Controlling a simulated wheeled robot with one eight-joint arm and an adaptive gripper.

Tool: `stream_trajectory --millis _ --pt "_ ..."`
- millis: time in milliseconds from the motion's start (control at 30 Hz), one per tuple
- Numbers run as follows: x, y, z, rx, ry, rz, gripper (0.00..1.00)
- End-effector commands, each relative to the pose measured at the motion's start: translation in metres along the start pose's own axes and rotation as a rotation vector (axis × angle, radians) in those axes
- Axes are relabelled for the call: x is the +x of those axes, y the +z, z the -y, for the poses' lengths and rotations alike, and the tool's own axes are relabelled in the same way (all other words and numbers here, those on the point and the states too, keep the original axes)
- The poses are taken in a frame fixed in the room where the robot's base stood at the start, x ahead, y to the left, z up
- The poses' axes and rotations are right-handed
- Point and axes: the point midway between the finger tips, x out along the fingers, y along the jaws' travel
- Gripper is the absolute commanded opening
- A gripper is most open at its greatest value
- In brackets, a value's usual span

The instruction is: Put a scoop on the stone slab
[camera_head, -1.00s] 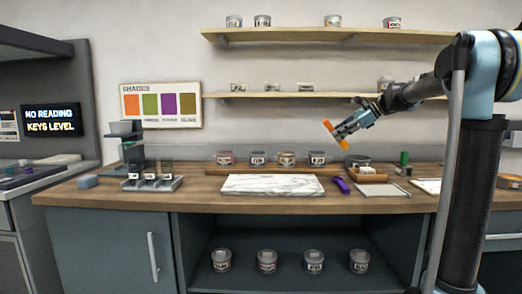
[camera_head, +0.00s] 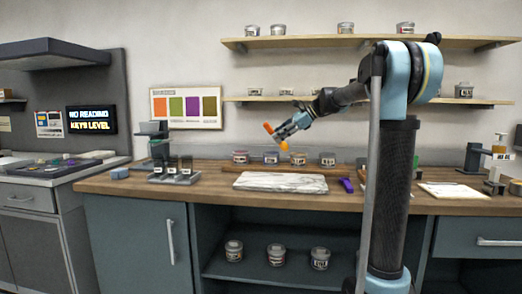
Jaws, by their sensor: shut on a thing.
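The stone slab (camera_head: 280,182) is a white, grey-veined plate lying flat on the wooden counter, with nothing visible on it. My gripper (camera_head: 279,136) is in the air above and behind the slab in the picture, in front of the wall. It is shut on an orange tool (camera_head: 267,128), with orange showing at the upper left and again as a rounded patch below the fingers. The tool's full shape is hidden by the fingers and small in view; I cannot tell whether it carries ink. A purple tool (camera_head: 346,185) lies just right of the slab.
Several labelled tins (camera_head: 271,158) stand behind the slab. A grey rack with small jars (camera_head: 174,171) is to the left. My arm column hides part of the counter at the right, beside a white sheet (camera_head: 453,190). Shelves (camera_head: 360,99) hang above.

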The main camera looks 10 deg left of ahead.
Motion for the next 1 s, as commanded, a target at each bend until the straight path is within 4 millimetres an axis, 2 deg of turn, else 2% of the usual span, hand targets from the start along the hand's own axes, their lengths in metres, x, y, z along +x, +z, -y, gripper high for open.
stream_trajectory --millis 367,700,1000 --pt "0.001 -0.001 0.000 0.001 0.000 0.000 0.00" --pt "0.041 -0.028 -0.015 0.001 -0.001 -0.005 0.00" --pt "0.050 -0.050 -0.019 0.002 -0.002 -0.006 0.00"
